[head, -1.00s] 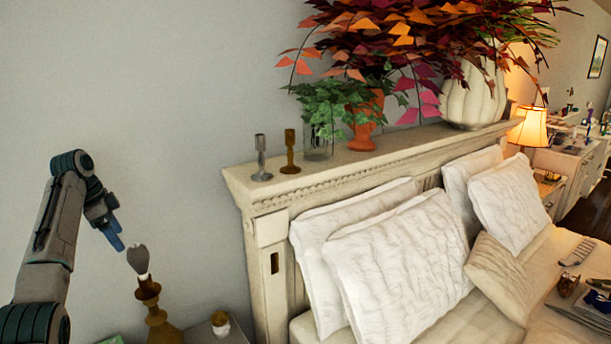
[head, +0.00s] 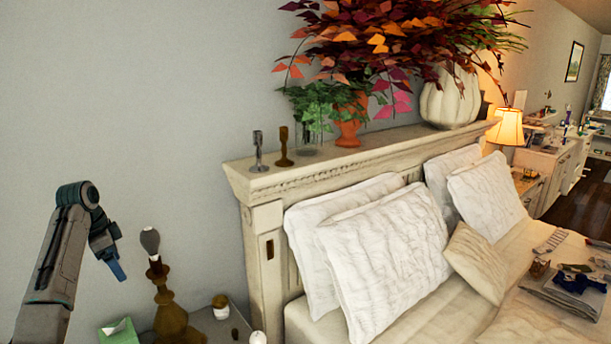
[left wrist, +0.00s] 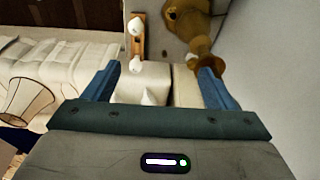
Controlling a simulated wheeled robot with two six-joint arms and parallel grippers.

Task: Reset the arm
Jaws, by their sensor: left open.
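My left gripper (head: 118,270) hangs at the left of the head view, its blue fingers pointing down, just left of a brown lamp-like stand (head: 169,318). In the left wrist view the blue fingers of my left gripper (left wrist: 154,82) are spread wide apart. Nothing is held between them. Beyond them are a white block-like thing (left wrist: 145,82) and the brown stand (left wrist: 190,25). My right gripper is in neither view.
The bed's headboard (head: 262,215), with candlesticks and plants on top, stands right of the arm. White pillows (head: 385,255) and folded clothes (head: 568,292) lie on the bed. A nightstand (head: 222,325) holds small items and a green box (head: 118,331). The wall above the arm is bare.

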